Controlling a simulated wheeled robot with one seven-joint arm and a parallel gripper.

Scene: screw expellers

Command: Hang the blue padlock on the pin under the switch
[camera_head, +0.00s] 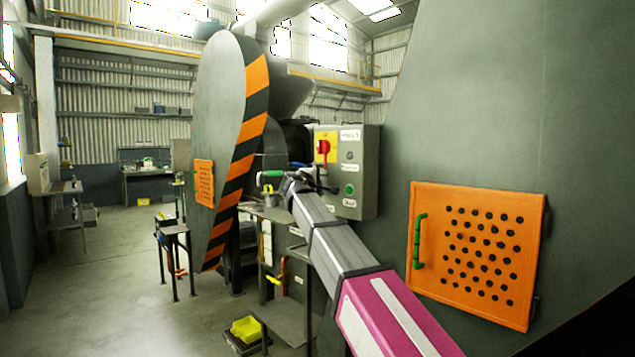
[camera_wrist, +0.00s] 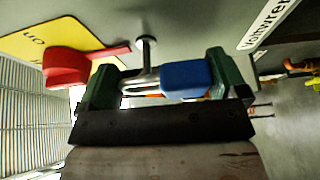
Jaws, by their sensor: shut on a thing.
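The blue padlock (camera_wrist: 185,79) is between the dark green fingers of my gripper (camera_wrist: 162,78), which is shut on it. Its silver shackle (camera_wrist: 139,87) points left in the wrist view. The metal pin (camera_wrist: 146,48) sticks out of the grey panel, and its shaft meets the shackle in the picture. I cannot tell whether the shackle is around the pin or only beside it. The red switch (camera_wrist: 72,68) is left of the pin on a yellow plate (camera_wrist: 40,42). In the head view the red switch (camera_head: 323,148) is on the grey control box (camera_head: 366,165); the padlock is not clear there.
A green button (camera_head: 349,189) is on the box's front. An orange perforated door (camera_head: 475,255) with a green handle is to the right. A striped guard (camera_head: 225,140) stands to the left. A bench (camera_head: 285,215) is below the box. The floor at left is mostly open.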

